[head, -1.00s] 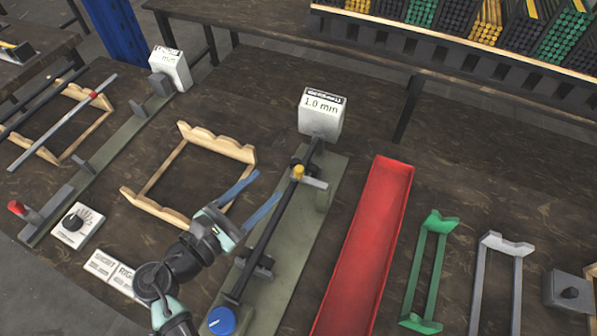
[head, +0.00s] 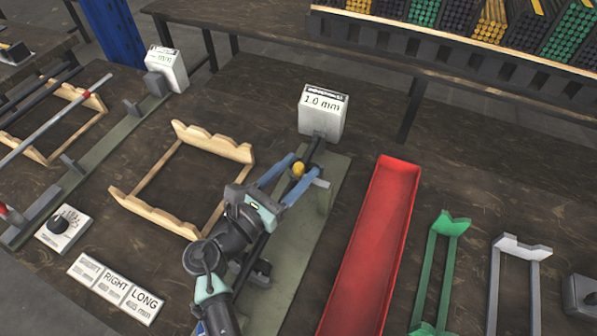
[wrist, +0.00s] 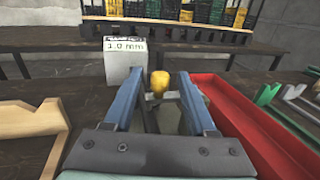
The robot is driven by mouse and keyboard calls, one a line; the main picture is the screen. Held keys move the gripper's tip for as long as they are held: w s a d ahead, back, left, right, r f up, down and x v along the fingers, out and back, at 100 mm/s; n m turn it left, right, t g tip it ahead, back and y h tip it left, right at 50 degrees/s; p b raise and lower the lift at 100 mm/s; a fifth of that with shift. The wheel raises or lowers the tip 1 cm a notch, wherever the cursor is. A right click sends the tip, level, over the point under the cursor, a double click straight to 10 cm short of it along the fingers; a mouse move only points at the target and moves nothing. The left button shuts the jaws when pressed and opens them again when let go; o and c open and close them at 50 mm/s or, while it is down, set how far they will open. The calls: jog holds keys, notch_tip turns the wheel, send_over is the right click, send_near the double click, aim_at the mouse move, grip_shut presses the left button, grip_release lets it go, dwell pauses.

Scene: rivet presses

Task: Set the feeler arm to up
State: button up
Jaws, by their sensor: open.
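The feeler arm's yellow knob (head: 298,169) sits on the green-grey gauge bench (head: 325,208), just in front of a white box (head: 322,112) reading "1.0 mm". The knob also shows in the wrist view (wrist: 160,82), upright between my blue fingers. My gripper (head: 304,166) is open, with one finger on each side of the knob. In the wrist view my gripper (wrist: 159,74) shows a gap around the knob; I cannot tell whether either finger touches it. My wrist and fingers hide much of the feeler arm, so its position is unclear.
A red tray (head: 368,245) lies right of the bench. A wooden rack (head: 150,205) stands to the left. Green (head: 440,260) and grey (head: 497,290) stands are at the right. Label cards (head: 115,288) lie at the lower left.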

jog(key=shift+w+d, duration=0.3)
jog(key=shift+c, duration=0.3)
grip_shut()
dwell(1.0)
